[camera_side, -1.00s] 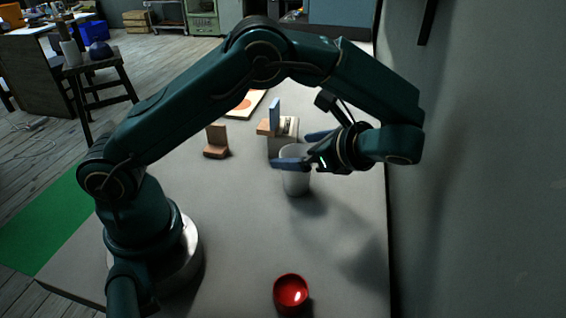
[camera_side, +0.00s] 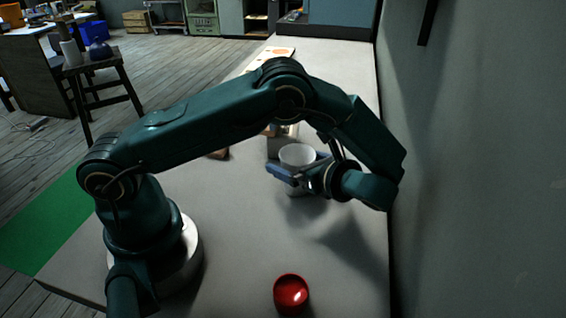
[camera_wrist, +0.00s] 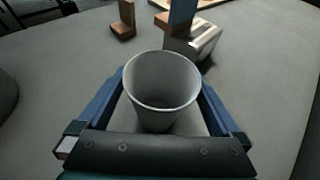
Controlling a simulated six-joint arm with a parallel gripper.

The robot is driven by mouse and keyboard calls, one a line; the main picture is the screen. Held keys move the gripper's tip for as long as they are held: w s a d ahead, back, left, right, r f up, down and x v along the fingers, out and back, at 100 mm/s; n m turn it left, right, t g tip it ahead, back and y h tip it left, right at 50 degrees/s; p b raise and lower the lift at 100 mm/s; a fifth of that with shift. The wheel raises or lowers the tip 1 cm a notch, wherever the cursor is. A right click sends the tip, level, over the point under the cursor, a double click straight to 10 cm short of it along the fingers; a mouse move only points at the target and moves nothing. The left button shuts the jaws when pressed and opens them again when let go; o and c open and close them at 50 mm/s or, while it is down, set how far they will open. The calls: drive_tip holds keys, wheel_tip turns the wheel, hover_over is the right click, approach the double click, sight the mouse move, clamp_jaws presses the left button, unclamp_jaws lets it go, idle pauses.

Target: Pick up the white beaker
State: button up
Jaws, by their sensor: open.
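The white beaker (camera_side: 297,157) stands upright on the grey table in the side view, and it also shows in the wrist view (camera_wrist: 162,88), open end up and empty inside. My gripper (camera_side: 293,170) is low beside the beaker, with its blue fingers reaching along both sides of it. In the wrist view the fingers of my gripper (camera_wrist: 163,92) flank the beaker left and right, with a small gap visible on each side. The jaws are open. The lower part of the beaker is partly hidden by a finger in the side view.
A red bowl (camera_side: 291,293) stands at the table's front. Behind the beaker are a pale block (camera_wrist: 192,39) with wooden and blue pieces, and a small brown wooden piece (camera_wrist: 124,20). A wall (camera_side: 480,170) rises along the right edge.

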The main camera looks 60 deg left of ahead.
drive_tip(key=shift+x, duration=1.1)
drive_tip(key=c, duration=1.1)
drive_tip(key=shift+r, duration=0.15)
